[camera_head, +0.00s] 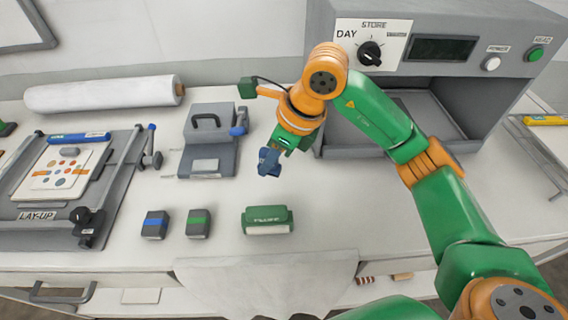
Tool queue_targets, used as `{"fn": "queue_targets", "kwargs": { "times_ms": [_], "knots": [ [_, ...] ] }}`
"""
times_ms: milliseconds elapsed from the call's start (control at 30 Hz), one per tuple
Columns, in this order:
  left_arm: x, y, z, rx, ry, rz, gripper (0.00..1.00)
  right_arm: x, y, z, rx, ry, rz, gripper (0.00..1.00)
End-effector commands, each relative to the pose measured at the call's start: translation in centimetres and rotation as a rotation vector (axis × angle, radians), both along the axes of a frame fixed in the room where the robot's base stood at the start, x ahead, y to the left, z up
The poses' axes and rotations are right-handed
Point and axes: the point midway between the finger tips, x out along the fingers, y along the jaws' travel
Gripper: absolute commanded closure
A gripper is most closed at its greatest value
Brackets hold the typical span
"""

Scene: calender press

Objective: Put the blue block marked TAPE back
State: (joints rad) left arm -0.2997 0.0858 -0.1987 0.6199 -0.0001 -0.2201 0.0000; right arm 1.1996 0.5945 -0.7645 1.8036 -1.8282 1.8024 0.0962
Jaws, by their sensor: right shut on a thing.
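My right gripper (272,154) reaches in from the right and points down over the middle of the worktop. It is shut on a small dark blue block (268,166), which is partly covered by the gripper. No TAPE lettering can be read on it from here. The block appears to be held above the bare white top, right of the grey device with a handle; its exact height cannot be told. My left gripper is not in view.
A blue-striped block (154,225), a green-striped block (198,223) and a green labelled block (267,220) stand in front. The grey handled device (207,140) and the LAY-UP frame (62,190) are left. The press (440,60) stands behind right; a white roll (105,93) lies back left.

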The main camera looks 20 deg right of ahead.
Motion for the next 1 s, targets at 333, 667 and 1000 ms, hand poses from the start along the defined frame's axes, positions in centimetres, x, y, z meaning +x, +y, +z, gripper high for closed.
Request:
{"fn": "queue_targets", "kwargs": {
  "times_ms": [333,667,1000],
  "knots": [
    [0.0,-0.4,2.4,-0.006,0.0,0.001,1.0,1.5,-2.6,-5.3,0.0,0.005,0.001,1.0],
    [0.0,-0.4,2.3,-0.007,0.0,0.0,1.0,1.6,-2.5,-6.8,0.001,-0.002,0.001,1.0],
    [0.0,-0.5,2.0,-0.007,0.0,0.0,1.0,1.6,-2.5,-7.0,0.001,-0.002,0.001,0.43]
  ]
}}
